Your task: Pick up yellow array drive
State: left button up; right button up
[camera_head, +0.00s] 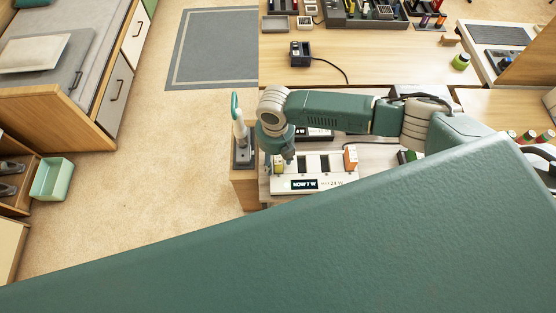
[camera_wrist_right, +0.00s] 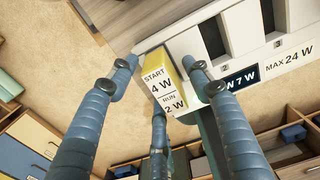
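The yellow array drive (camera_wrist_right: 160,84) is a yellow block with a white label reading START 4 W, RUN 2 W. It sits at the end of the white array panel (camera_wrist_right: 186,42), and its yellow edge shows in the head view (camera_head: 279,168). My right gripper (camera_wrist_right: 160,72) has its blue-grey fingers spread around the drive, with small gaps seeming to show beside it. In the head view the right gripper (camera_head: 285,152) points down over the panel's left end. My left gripper is not in view.
An orange-and-white block (camera_head: 350,158) stands at the panel's right end, with two dark slots between. A grey holder with a green-handled tool (camera_head: 241,145) stands just left of the gripper. A black cabled device (camera_head: 300,53) sits on the desk behind.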

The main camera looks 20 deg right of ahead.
jog(key=shift+r, duration=0.1)
jog(key=c, duration=0.9)
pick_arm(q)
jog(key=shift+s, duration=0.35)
pick_arm(e)
jog(key=shift+c, duration=0.2)
